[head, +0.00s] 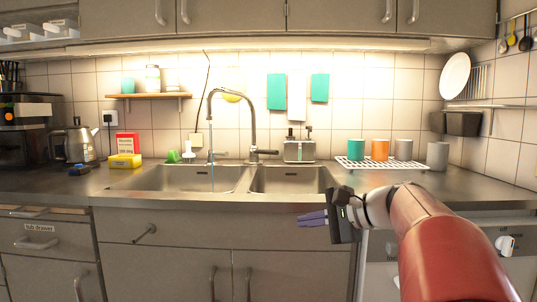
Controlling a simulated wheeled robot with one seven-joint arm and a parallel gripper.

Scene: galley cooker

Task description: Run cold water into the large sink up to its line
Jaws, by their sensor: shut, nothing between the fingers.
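The large sink (160,180) is the wider steel basin on the left of the counter, beside a smaller basin (288,182). The chrome tap (253,122) stands behind them, its spout arched over the large sink. A thin bluish streak of water (212,176) falls from the spout into the large sink. The tap's side lever (266,152) points right. The water level and any fill line are too small to make out. My gripper (303,218) is shut and empty, in front of the counter edge below the smaller basin, away from the tap.
A white drying rack (380,164) with several cups stands right of the sinks. A kettle (78,144), a red box (127,143) and a yellow box (125,161) stand left. A grey caddy (300,151) sits behind the smaller basin. The front counter strip is clear.

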